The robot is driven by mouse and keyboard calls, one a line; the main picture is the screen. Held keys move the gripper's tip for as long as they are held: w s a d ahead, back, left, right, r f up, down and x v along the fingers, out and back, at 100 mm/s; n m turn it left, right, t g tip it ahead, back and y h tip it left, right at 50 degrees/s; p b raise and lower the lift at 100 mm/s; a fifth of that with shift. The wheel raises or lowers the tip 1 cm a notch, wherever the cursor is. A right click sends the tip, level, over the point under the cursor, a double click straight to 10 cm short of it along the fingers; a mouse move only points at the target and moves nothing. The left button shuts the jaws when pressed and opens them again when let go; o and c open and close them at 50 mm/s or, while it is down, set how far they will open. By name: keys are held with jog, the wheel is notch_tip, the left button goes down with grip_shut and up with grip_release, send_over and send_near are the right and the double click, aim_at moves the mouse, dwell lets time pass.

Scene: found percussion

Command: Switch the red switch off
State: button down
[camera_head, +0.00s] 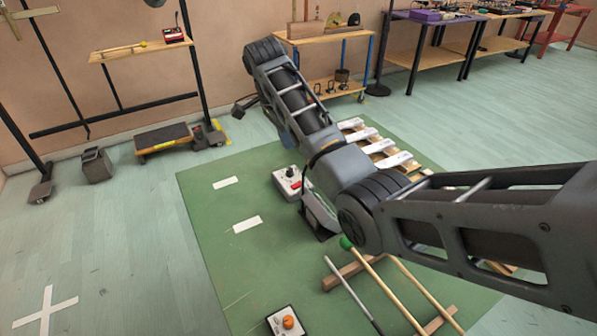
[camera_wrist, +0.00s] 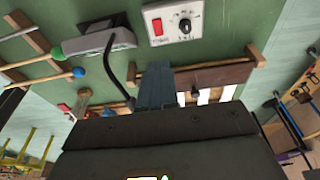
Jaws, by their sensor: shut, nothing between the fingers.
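The red switch (camera_wrist: 157,26) is a small red rocker on a pale box (camera_wrist: 171,14), beside a black knob (camera_wrist: 184,25). Which way the rocker is tipped is too small to tell. My gripper (camera_wrist: 157,68) is shut and empty in the wrist view. Its blue-grey fingertips appear below the box in the picture, apart from the switch. In the head view my arm mostly hides the gripper.
A grey device with a black bent stem (camera_wrist: 105,38) stands close to the box. A wooden frame with white bars (camera_head: 385,146) lies behind my arm. Mallets (camera_head: 382,285) and an orange-knobbed box (camera_head: 287,321) lie nearer. The mat's left part (camera_head: 215,215) is mostly clear.

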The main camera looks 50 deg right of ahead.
aim_at(299, 182)
jog(key=shift+f, duration=0.1)
jog(key=x, duration=1.4)
jog(key=shift+a+p, duration=0.1)
jog(key=shift+p, duration=0.2)
